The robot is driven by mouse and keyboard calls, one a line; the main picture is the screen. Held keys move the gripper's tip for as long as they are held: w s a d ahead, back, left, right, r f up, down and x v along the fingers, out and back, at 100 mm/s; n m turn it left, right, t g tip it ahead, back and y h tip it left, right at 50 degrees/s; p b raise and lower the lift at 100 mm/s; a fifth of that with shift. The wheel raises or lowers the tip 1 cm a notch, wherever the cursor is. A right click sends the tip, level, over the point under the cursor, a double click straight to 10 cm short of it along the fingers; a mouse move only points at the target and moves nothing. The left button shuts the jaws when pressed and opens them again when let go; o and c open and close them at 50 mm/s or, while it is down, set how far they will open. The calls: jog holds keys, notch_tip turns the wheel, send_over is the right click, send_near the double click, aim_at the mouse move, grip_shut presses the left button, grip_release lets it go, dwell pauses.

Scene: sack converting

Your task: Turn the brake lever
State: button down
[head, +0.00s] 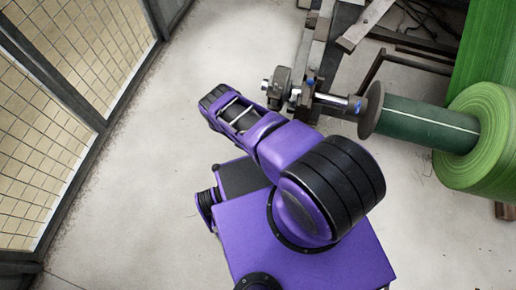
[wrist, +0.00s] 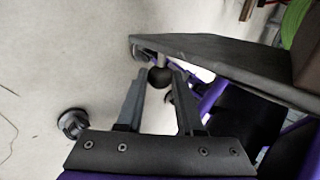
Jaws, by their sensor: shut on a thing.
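My gripper (wrist: 160,80) shows in the wrist view with its two dark fingers on either side of a round black knob (wrist: 160,77). The knob looks like the end of the brake lever, and the fingers are shut on it. The rest of the lever is mostly hidden behind the knob and a dark slab. In the head view my purple arm covers the gripper and the knob. The grey brake housing (head: 280,87) stands just right of my arm's end, on the roll's shaft (head: 332,100).
A dark slab (wrist: 225,60) runs close above and right of my fingers in the wrist view. In the head view a green roll (head: 488,135) on a dark green core (head: 415,121) lies at the right. A mesh fence (head: 50,130) stands at the left, with bare floor between.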

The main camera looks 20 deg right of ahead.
dwell(0.3)
jog(key=c, duration=0.5)
grip_release()
jog(key=shift+c, duration=0.2)
jog(key=v, duration=1.7)
jog(key=shift+r, duration=0.2)
jog(key=shift+w, duration=0.1)
